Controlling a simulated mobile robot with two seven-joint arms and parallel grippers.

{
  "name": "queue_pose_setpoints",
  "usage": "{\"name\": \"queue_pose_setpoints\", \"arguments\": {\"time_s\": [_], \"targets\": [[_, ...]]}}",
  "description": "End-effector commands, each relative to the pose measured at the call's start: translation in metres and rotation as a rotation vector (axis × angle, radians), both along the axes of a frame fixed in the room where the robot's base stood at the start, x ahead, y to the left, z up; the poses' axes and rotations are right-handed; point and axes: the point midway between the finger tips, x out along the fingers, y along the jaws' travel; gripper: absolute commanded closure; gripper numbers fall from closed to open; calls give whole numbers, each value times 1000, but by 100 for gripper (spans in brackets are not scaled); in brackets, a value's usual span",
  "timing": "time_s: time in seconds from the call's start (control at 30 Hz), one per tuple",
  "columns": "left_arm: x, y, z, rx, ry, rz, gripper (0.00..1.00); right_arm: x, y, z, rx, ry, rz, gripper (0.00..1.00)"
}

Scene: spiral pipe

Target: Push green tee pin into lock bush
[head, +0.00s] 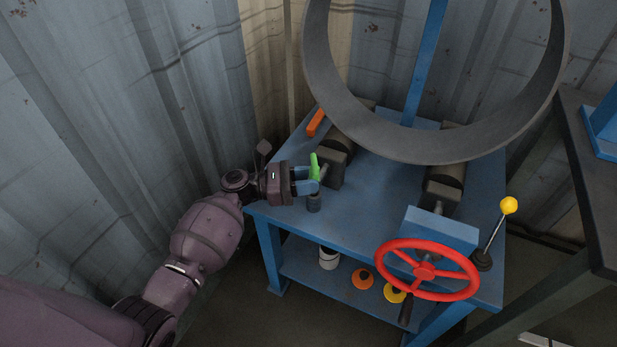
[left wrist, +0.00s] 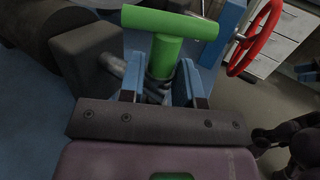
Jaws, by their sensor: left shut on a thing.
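The green tee pin (head: 314,168) stands roughly upright at the left side of the blue table. My left gripper (head: 308,186) is shut on it from the left. In the left wrist view, the pin's crossbar (left wrist: 170,23) lies across the top, and its stem is between the blue fingers (left wrist: 160,78). A dark grey cylinder that looks like the lock bush (head: 313,203) is directly below the pin and fingers. The fingers hide the pin's lower end, so I cannot tell how deep it sits.
A large grey ring (head: 440,155) rests over dark rollers (head: 444,178) on the blue table (head: 365,222). A red handwheel (head: 427,270) and a yellow-knobbed lever (head: 509,206) are at the right. An orange block (head: 316,122) lies at the back left. A corrugated wall (head: 120,120) stands close left.

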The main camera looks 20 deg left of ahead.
Motion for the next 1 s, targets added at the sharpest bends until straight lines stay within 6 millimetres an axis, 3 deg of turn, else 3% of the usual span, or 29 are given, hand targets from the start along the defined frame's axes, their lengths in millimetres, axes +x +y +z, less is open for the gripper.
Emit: {"name": "queue_pose_setpoints", "arguments": {"time_s": [1.0], "targets": [[-1, 0, -27, 0, 8, 0, 95, -16, 0, -22, -3, 59, 1, 57]]}}
